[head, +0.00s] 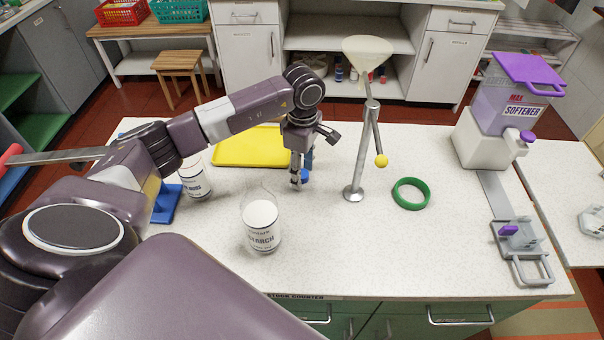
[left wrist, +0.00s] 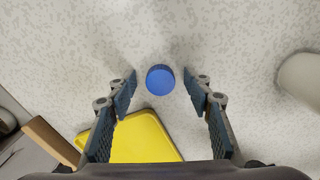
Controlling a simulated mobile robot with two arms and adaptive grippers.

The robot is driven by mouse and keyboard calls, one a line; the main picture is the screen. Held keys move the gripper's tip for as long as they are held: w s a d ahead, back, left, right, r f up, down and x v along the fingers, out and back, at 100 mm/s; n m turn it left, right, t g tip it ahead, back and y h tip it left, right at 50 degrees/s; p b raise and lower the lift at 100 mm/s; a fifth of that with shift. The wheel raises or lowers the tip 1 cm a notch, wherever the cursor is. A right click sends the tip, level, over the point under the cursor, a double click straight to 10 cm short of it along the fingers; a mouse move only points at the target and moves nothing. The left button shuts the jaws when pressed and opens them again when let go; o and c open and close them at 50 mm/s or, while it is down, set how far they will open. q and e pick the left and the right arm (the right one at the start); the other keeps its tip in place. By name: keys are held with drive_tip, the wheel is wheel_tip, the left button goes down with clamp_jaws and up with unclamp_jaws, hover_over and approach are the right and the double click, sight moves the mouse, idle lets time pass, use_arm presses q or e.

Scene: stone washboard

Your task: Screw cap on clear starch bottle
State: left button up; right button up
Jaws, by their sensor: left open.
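The clear starch bottle (head: 261,225), with white contents and a printed label, stands upright on the speckled counter (head: 330,265). No cap shows on its top. A round blue cap (head: 305,175) lies on the counter, behind and to the right of the bottle. It also shows in the left wrist view (left wrist: 160,79), centred between the finger pads and apart from both. My left gripper (head: 297,184) points down over the cap, and its fingers (left wrist: 160,88) are open and empty. It partly hides the cap in the head view. My right gripper is not in view.
A metal stand (head: 354,192) with a funnel (head: 367,52) rises right of my gripper. A green ring (head: 410,193) and a softener dispenser (head: 495,125) are farther right. A yellow tray (head: 250,145) lies behind. Another labelled bottle (head: 195,180) stands left, partly behind my arm.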

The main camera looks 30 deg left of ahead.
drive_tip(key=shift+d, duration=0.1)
use_arm(q)
drive_tip(key=c, duration=0.8)
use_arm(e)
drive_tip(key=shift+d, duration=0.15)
use_arm(q)
drive_tip(key=shift+o, duration=0.2)
drive_tip(key=shift+r, duration=0.15)
drive_tip(key=shift+r, duration=0.6)
wheel_tip(320, 180, up, 14)
drive_tip(key=f+b, duration=0.1)
drive_tip(key=b, duration=0.3)
wheel_tip(320, 180, up, 5)
drive_tip(key=p, duration=0.2)
hover_over(303, 173)
drive_tip(key=shift+s+r, duration=0.1)
drive_tip(key=shift+r, duration=0.2)
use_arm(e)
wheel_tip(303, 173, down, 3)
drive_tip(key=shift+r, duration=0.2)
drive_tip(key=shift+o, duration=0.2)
